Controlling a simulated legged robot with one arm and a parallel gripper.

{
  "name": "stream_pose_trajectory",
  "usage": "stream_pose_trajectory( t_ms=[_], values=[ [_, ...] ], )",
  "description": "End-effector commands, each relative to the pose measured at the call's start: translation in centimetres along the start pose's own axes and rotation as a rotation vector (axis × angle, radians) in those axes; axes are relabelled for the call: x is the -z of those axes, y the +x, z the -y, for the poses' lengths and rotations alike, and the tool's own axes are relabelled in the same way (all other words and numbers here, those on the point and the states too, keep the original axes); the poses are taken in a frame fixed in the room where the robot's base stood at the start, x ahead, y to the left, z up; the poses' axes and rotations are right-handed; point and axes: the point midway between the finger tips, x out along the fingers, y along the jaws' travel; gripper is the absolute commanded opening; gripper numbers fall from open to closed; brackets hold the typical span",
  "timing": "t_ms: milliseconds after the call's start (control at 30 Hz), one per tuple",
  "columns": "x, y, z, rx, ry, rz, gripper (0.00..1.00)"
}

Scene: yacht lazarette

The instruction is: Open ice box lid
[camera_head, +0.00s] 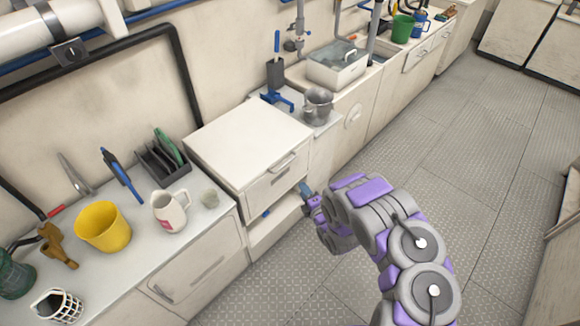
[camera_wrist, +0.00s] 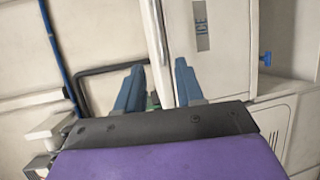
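The ice box (camera_head: 265,190) is a white box in the counter row, with a broad flat lid (camera_head: 248,140) that lies closed. A handle (camera_head: 283,163) runs along the lid's front edge. In the wrist view, turned sideways, the front panel (camera_wrist: 220,70) bears an "ICE" label (camera_wrist: 202,25). My gripper (camera_head: 308,196) is in front of the box near its lower right, below the lid handle. In the wrist view its two blue fingers (camera_wrist: 157,88) stand apart with no object held between them. Part of the box's lower front is hidden behind my gripper.
The grating floor (camera_head: 430,150) is clear to the right.

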Motion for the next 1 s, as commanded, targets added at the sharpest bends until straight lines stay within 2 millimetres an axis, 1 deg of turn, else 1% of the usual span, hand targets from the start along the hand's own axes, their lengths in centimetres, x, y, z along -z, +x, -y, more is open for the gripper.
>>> stream_pose_trajectory(
  t_ms=[167,600,1000],
  values=[
    [-0.1,1.9,0.1,-0.001,0.000,0.002,0.37],
    [-0.1,7.8,0.1,0.000,0.003,0.002,0.37],
    [-0.1,12.4,0.2,0.002,0.003,0.002,0.37]
  ],
)
